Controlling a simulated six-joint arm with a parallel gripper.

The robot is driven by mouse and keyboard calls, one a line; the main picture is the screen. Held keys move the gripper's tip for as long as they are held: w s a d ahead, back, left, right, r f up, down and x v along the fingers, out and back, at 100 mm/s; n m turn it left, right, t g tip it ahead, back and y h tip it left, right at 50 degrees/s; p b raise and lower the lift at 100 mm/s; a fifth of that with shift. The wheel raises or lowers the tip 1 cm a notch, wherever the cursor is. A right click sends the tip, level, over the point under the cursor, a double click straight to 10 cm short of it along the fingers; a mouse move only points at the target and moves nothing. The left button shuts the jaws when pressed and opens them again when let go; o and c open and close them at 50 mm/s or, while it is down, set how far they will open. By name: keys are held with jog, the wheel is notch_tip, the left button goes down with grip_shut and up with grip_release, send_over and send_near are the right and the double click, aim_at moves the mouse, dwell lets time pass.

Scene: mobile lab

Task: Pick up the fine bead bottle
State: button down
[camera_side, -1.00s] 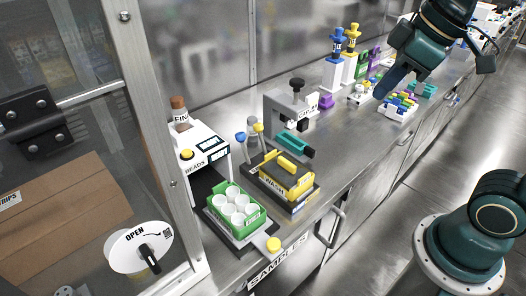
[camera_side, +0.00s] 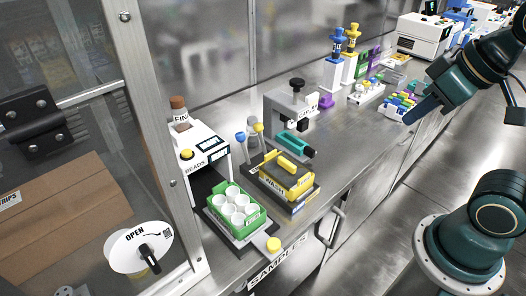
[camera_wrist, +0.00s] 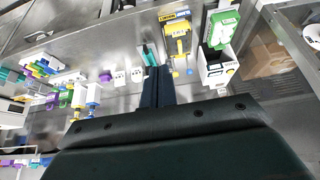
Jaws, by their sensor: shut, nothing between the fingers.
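A bottle with a brown cap and a label reading "FIN" (camera_side: 181,115) stands upright at the back left of the bench in the side view, behind the white BEADS box. Its lower part is hidden by that box. I cannot make the bottle out clearly in the wrist view. My gripper (camera_side: 408,117) is in the air at the right of the side view, near the bench's front edge and far from the bottle. In the wrist view its dark fingers (camera_wrist: 157,72) are together with nothing between them.
The white BEADS box (camera_side: 205,150) and a green rack of white-capped tubes (camera_side: 238,205) stand at the left. A yellow WASH block (camera_side: 288,177) and a grey device (camera_side: 290,103) stand mid-bench. Colourful racks (camera_side: 400,103) lie near my gripper. A framed clear panel borders the left.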

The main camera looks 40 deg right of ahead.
jog(key=c, duration=0.9)
grip_release()
jog(key=shift+o, duration=0.2)
jog(key=w+a+r+n+g+y, duration=0.15)
jog(key=w+a+r, duration=0.25)
jog(key=w, duration=0.7)
jog(key=w+a+r+n+t+y, duration=0.1)
jog(key=w+a+r+n, duration=0.3)
jog(key=w, duration=0.7)
jog(key=w+a+f+n+g, duration=0.1)
jog(key=w+a+f, duration=0.2)
jog(key=w, duration=0.6)
jog(key=w+a+f+n+g, duration=0.1)
jog(key=w+a+f+n, duration=0.1)
jog(key=w+a+f, duration=0.2)
jog(key=w+a, duration=0.3)
jog(key=w, duration=0.3)
jog(key=shift+a+f+y, duration=0.15)
jog(key=shift+a+y, duration=0.2)
jog(key=shift+w+n, duration=0.1)
jog(key=shift+n, duration=0.15)
